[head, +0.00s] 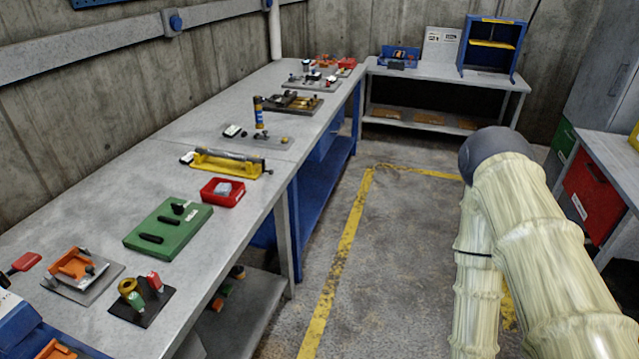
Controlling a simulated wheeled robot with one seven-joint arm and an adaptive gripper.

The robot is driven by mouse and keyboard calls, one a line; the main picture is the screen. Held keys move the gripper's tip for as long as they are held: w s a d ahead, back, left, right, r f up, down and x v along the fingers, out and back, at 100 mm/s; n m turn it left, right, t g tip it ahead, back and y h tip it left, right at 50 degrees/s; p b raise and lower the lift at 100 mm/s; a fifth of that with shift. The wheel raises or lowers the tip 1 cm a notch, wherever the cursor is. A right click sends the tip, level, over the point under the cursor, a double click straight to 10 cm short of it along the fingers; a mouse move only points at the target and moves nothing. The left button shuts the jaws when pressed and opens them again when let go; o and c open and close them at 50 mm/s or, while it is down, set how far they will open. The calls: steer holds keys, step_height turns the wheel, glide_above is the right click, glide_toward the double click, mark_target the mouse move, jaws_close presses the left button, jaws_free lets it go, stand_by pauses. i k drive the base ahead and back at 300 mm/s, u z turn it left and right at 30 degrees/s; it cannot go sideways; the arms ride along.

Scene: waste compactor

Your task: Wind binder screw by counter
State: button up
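A long grey workbench (110,238) runs along the left wall with several small fixtures on it. A yellow device with a long grey bar (228,162) lies across the bench at mid-length; it may be the binder screw, but I cannot tell. Its counter is not readable at this size. My arm, in a pale wrinkled sleeve, rises at the right, over the floor and apart from the bench. My gripper is not in view.
A red bin (223,192), a green plate with black handles (168,229), an orange fixture (77,265) and a dark plate with knobs (142,301) stand nearer. A second table (448,83) stands at the back. Yellow-lined floor (375,260) is open between bench and arm.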

mark_target(242, 158)
steer(key=u, duration=0.5)
steer(key=i, duration=0.25)
steer(key=u, duration=0.25)
